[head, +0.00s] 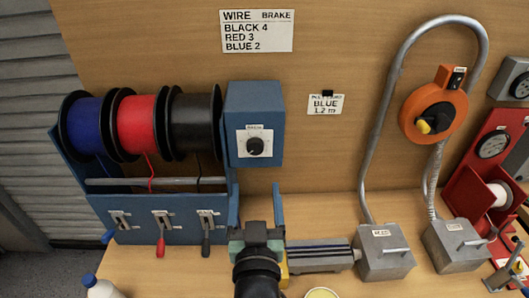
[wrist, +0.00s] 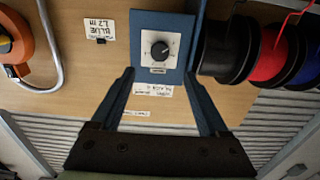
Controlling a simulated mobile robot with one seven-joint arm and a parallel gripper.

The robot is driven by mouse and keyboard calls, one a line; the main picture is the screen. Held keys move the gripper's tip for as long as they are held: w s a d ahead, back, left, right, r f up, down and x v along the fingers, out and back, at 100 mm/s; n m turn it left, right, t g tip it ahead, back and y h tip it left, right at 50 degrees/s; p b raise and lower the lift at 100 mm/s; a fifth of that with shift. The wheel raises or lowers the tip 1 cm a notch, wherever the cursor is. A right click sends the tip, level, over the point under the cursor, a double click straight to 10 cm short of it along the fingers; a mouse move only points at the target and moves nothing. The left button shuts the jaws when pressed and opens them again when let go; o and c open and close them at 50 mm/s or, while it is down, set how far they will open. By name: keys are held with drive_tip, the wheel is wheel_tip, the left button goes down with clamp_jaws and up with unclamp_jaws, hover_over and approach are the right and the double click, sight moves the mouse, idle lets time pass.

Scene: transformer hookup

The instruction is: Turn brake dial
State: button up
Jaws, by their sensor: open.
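The brake dial (head: 255,146) is a black knob on a white square plate, set on the front of a blue box (head: 257,101) at the right end of the spool rack. In the wrist view the brake dial (wrist: 160,50) appears upside down, ahead of my fingers and a little above the gap between them. My gripper (head: 256,208) is below the box in the head view, with its fingers apart and nothing between them. The wrist view also shows my gripper (wrist: 166,82) open, its fingertips apart from the dial.
Blue, red and black wire spools (head: 137,124) sit left of the box, above several levers (head: 162,232). A sign (head: 257,31) reads BRAKE, BLACK 4, RED 3, BLUE 2; a note (head: 325,104) reads BLUE 1.2 m. A grey conduit (head: 376,130) and orange reel (head: 433,112) stand right.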

sight(255, 150)
drive_tip(key=w+p, duration=0.2)
drive_tip(key=w, duration=0.9)
drive_tip(key=shift+w, duration=0.15)
clamp_jaws()
